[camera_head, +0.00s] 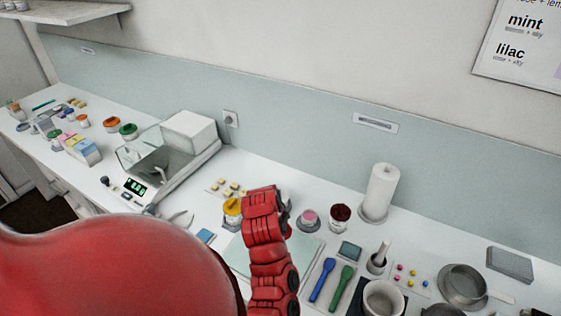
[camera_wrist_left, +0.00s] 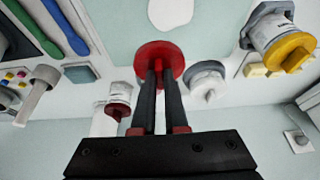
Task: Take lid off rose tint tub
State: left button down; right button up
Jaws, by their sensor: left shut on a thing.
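My left gripper (camera_wrist_left: 160,75) is shut on a round red lid (camera_wrist_left: 143,54), seen at its fingertips in the left wrist view. In the head view my red left forearm hides this hand and the lid. A small tub with a pink top (camera_head: 309,216) stands on the counter just right of the forearm, apart from it. I take it for the rose tint tub; whether its top is bare tint is too small to tell. A dark red-topped jar (camera_head: 340,213) stands to its right and shows in the wrist view too (camera_wrist_left: 119,95). My right gripper is not in view.
A yellow-lidded tub (camera_head: 232,207) stands left of the forearm. A whitish tub (camera_wrist_left: 207,82) is close beside the fingers.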

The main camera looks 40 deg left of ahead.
pick_arm(q)
jog(key=shift+r, duration=0.1)
jog(key=shift+r+p, duration=0.5)
jog(key=shift+r, duration=0.9)
